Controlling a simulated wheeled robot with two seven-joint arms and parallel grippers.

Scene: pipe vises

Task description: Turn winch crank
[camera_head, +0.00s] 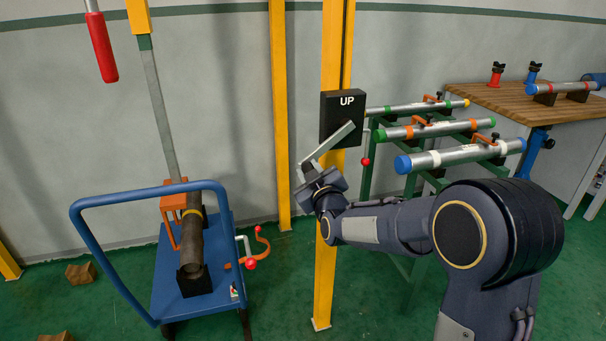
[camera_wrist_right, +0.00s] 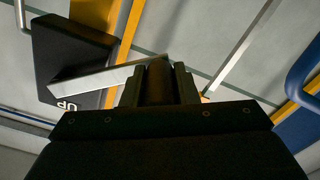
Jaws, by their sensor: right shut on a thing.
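The winch is a black box (camera_head: 343,104) marked UP, fixed to a yellow post. Its flat grey crank arm (camera_head: 331,143) slopes from the box down to the left. My right gripper (camera_head: 310,172) is at the lower end of the crank. In the right wrist view, its fingers (camera_wrist_right: 158,88) are shut around the dark crank handle (camera_wrist_right: 158,78), and the crank arm (camera_wrist_right: 95,82) runs left to the winch box (camera_wrist_right: 70,60). The fingertips are small and partly hidden in the head view. My left gripper is not in view.
A green rack (camera_head: 367,165) of pipes stands right of the post. A wooden bench (camera_head: 500,103) is at far right.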

